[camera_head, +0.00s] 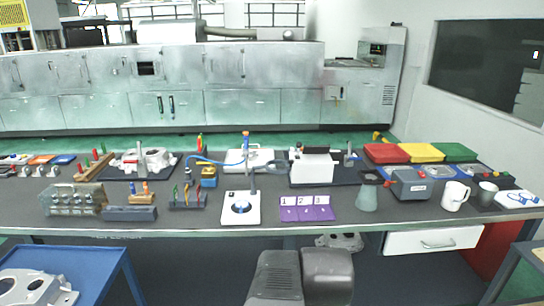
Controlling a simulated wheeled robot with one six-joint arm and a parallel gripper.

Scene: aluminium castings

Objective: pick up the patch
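I cannot make out for certain which thing is the patch. A purple mat (320,215) lies flat near the front edge of the long dark table, right of its middle. White cards marked 1, 2 and 3 (304,201) stand along its back, with small pale marks below them. Whether a separate patch lies on the mat is too small to tell. Dark grey parts of my own arm show at the bottom centre, in front of the table and below its top. The fingers of my gripper do not show.
A white square device (240,208) stands left of the mat and a grey-green flask (366,198) right of it. Behind is a white box-shaped machine (312,167). A white mug (455,196) stands farther right. A blue cart (98,262) is at lower left. An open white drawer (433,241) is under the table.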

